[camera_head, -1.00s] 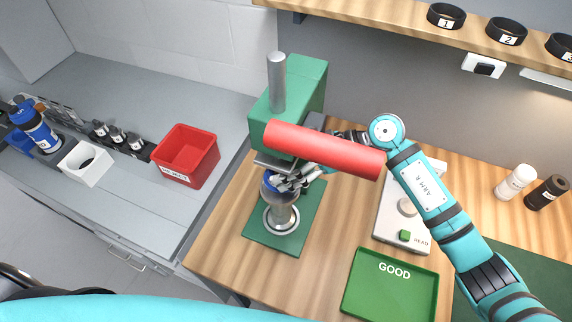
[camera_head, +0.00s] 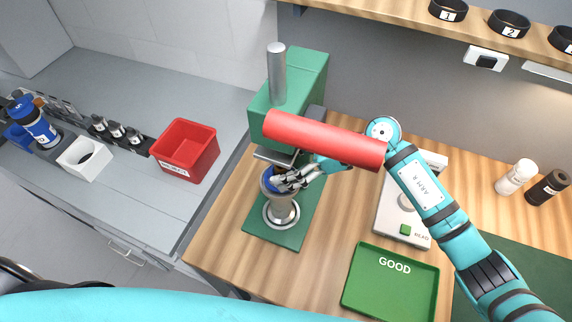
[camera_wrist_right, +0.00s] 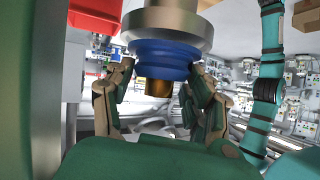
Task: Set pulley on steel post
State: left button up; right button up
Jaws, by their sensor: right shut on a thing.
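The pulley looks like a blue grooved ring (camera_wrist_right: 165,57) with a brass-coloured core, and its blue edge shows in the head view (camera_head: 268,180). My right gripper (camera_head: 284,181) is shut on it, with fingers on both sides in the wrist view (camera_wrist_right: 160,92). The steel post (camera_head: 282,210) is a thick metal cylinder standing on the green press base. The pulley is at the post's top end, against the broad metal piece in the wrist view (camera_wrist_right: 172,25). Fingers hide part of it, so I cannot tell how fully it sits. My left gripper is out of view.
The green press (camera_head: 302,85) with its red handle (camera_head: 325,138) stands close over the gripper. A red bin (camera_head: 186,150) is left, a green GOOD tray (camera_head: 388,285) front right, and a grey control box (camera_head: 392,222) right.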

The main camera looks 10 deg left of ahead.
jog(key=shift+f, duration=0.5)
jog(key=o, duration=1.7)
jog(key=shift+c, duration=0.2)
jog(key=shift+d, duration=0.1)
jog(key=v, duration=1.2)
jog(key=shift+s, duration=0.1)
